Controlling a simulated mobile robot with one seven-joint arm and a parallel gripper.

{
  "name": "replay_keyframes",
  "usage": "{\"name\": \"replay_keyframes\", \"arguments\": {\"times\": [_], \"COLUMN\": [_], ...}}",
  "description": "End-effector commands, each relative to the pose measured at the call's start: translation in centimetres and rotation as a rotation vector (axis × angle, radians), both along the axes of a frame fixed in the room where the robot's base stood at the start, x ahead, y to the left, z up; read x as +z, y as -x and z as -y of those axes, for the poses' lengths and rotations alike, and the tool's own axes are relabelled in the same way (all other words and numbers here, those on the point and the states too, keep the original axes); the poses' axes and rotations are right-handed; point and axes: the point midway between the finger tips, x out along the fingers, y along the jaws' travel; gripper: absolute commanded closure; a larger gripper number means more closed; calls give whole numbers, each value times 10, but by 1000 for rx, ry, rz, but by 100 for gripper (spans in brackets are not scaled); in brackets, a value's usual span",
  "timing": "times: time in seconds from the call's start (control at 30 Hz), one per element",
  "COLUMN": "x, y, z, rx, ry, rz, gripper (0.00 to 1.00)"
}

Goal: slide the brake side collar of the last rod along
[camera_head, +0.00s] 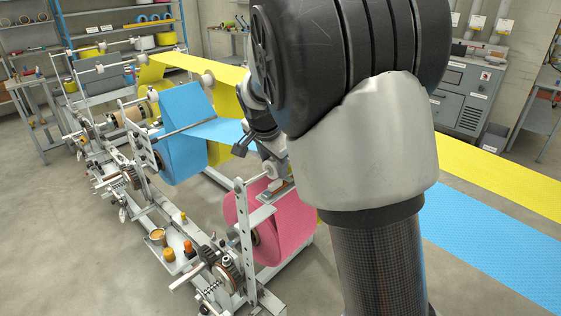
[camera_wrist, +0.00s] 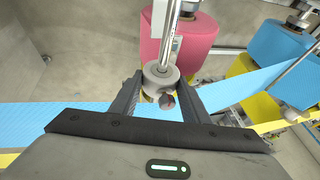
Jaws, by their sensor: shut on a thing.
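The collar (camera_wrist: 160,75) is a grey ring with a dark knob (camera_wrist: 167,101) on its near side. It sits around a shiny metal rod (camera_wrist: 171,30) in the wrist view. My gripper (camera_wrist: 161,84) has one dark finger on each side of the collar and is shut on it. In the head view the rod (camera_head: 252,178) runs above the pink roll (camera_head: 285,215), from the upright of the nearest stand. The collar (camera_head: 271,168) shows there as a pale ring, and my arm hides much of the area around it. The pink roll (camera_wrist: 178,38) is beyond the collar in the wrist view.
A blue roll (camera_head: 183,158) and yellow cloth (camera_head: 225,85) are on the stands farther back. The upright (camera_head: 245,235) with a gear (camera_head: 228,273) stands at the front. A small tray with orange pots (camera_head: 188,246) is beside it. Open floor (camera_head: 70,260) lies at the left.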

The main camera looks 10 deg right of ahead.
Motion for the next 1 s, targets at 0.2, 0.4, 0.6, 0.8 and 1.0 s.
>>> {"name": "replay_keyframes", "arguments": {"times": [0.2,0.4,0.6,0.8,1.0], "x": [0,1,1,0,5], "y": [18,19,19,19,21], "z": [-27,-27,-27,-27,-28], "rx": [3,0,0,0,1], "ry": [-1,-1,-1,0,-1], "rz": [3,2,2,1,2], "gripper": [98,98,41,39,39]}}
